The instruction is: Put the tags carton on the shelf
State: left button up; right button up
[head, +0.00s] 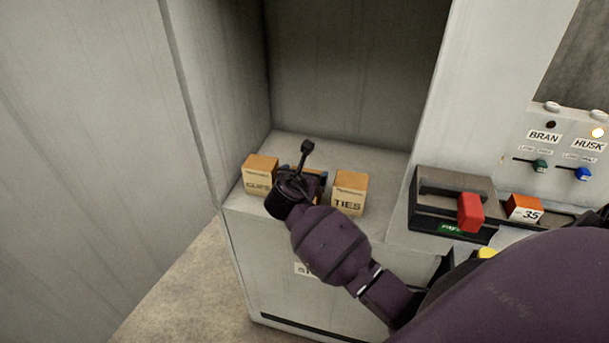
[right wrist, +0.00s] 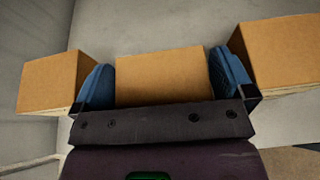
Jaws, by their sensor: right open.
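A small brown carton (right wrist: 162,76) stands between the two blue fingers of my right gripper (right wrist: 164,82) in the right wrist view. In the head view my right gripper (head: 304,181) hides most of this carton, and its label cannot be read; it is in the place between the two lettered cartons. My right gripper is open, with one finger on each side of the carton. The shelf (head: 380,164) is the pale ledge in the recess, and the cartons stand in a row near its front edge. My left gripper is not in view.
A carton lettered CLIPS (head: 258,176) stands close on the left, and one lettered TIES (head: 349,193) close on the right. The ledge behind them is clear.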

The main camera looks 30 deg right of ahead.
jog(key=shift+r, duration=0.15)
jog(key=p+v, duration=0.1)
jog(key=v, duration=1.1)
jog(key=s+f+m+t+y, duration=0.1)
jog(key=s+f+m+y, duration=0.25)
jog(key=f+m, duration=0.2)
jog(key=s+f+m+y, duration=0.3)
jog(key=s+f+m, duration=0.1)
jog(key=f, duration=0.3)
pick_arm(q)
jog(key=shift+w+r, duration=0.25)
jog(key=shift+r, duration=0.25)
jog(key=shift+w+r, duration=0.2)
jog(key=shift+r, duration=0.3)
pick_arm(e)
jog(key=s+f+m+t+y, duration=0.2)
jog(key=s+f+m+y, duration=0.1)
jog(key=s+m, duration=0.9)
jog(key=shift+s+d+f+m, duration=0.3)
jog(key=shift+f+m, duration=0.5)
jog(key=shift+m, duration=1.05)
jog(key=shift+y, duration=0.25)
